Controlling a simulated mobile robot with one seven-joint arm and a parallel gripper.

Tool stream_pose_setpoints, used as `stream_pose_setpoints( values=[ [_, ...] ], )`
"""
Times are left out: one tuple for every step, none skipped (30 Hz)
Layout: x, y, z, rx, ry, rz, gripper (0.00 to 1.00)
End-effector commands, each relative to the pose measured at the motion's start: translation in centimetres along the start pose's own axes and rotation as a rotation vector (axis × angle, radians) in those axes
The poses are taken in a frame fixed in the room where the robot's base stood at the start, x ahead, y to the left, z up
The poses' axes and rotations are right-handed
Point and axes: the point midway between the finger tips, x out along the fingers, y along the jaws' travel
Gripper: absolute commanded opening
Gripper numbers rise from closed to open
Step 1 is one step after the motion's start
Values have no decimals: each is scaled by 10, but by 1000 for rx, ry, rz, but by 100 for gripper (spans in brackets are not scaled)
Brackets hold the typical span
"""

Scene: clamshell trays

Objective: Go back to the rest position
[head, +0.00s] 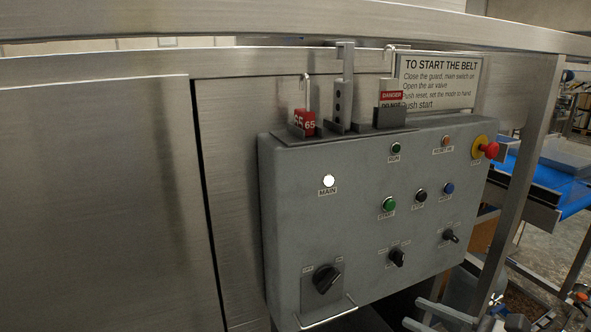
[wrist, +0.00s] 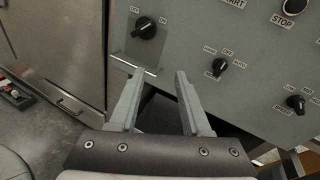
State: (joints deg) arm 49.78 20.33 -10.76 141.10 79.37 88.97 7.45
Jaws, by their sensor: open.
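My gripper (wrist: 158,90) is open and empty in the wrist view, its two fingers apart just below the front of the grey control box. It also shows in part in the head view at the lower right, below the box. The control box (head: 300,230) carries a black main switch (head: 326,278) at its lower left, which also shows in the wrist view (wrist: 146,27) to the upper left of my fingertips. A lit white lamp (head: 328,181) sits above that switch. I see nothing held between the fingers.
A wire handle (head: 328,316) sticks out at the box's lower edge, close to my gripper. A steel post (head: 515,210) stands right of the box. A blue belt (head: 575,195) lies beyond it. Padlock and tag holders (head: 340,105) sit on top of the box.

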Motion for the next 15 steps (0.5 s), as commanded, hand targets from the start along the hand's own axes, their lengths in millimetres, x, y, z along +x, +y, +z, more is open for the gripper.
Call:
stream_pose_setpoints(
  values=[
    [19,25,18,-111,35,149,48],
    [26,42,23,-179,60,237,48],
    [34,62,28,-276,91,352,48],
    [38,77,31,-353,113,437,48],
    [41,91,34,-433,133,521,48],
    [42,106,36,-543,160,626,48],
    [42,117,37,-630,177,706,48],
    [41,127,38,-720,194,782,48],
    [39,137,39,-843,213,880,48],
    [36,142,40,-939,227,952,48],
    [34,146,41,-1038,238,1020,48],
    [32,150,44,-1175,250,1109,48],
    [30,151,46,-1280,259,1170,48],
    [29,150,49,-1387,266,1229,48],
    [28,148,54,-1536,272,1303,48]
  ],
)
